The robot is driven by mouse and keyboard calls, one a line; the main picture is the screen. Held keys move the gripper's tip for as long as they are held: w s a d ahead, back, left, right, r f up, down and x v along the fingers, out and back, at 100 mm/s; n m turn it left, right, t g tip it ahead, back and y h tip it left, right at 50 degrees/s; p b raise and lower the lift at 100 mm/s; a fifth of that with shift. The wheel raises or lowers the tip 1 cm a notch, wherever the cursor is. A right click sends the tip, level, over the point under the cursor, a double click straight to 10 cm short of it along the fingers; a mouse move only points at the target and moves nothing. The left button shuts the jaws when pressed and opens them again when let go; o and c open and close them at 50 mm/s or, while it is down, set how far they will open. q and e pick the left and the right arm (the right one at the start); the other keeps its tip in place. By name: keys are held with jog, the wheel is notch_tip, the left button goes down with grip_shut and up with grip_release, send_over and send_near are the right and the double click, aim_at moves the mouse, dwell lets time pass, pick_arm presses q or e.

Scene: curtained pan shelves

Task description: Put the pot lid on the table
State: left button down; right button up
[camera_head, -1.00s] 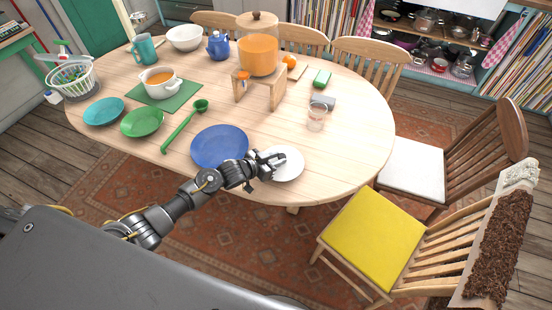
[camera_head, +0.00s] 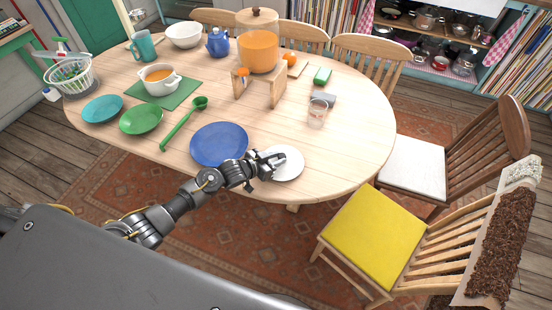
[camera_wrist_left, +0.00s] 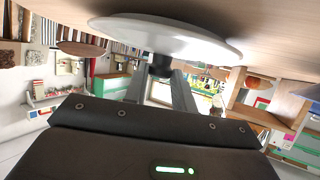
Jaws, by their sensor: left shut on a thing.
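The pot lid is a white disc (camera_head: 287,164) with a dark knob, by the table's front edge, right of the blue plate. My left gripper (camera_head: 270,164) is shut on its knob. In the left wrist view, which is upside down, the lid (camera_wrist_left: 180,35) lies flat against or very close to the tabletop, and the gripper fingers (camera_wrist_left: 160,82) close around the dark knob. I cannot tell whether the lid fully rests on the wood. The oval wooden table (camera_head: 350,150) is under it. My right gripper is not in view.
A blue plate (camera_head: 218,144) is just left of the lid. A glass (camera_head: 317,113), a wooden stand (camera_head: 272,92) with an orange pot (camera_head: 258,50) and a green ladle (camera_head: 181,126) are farther back. The tabletop right of the lid is clear. A yellow-seated chair (camera_head: 372,228) stands in front.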

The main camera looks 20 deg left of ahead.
pick_arm(q)
jog(key=shift+f, duration=0.25)
jog(key=c, duration=1.1)
grip_release()
jog(key=c, duration=0.4)
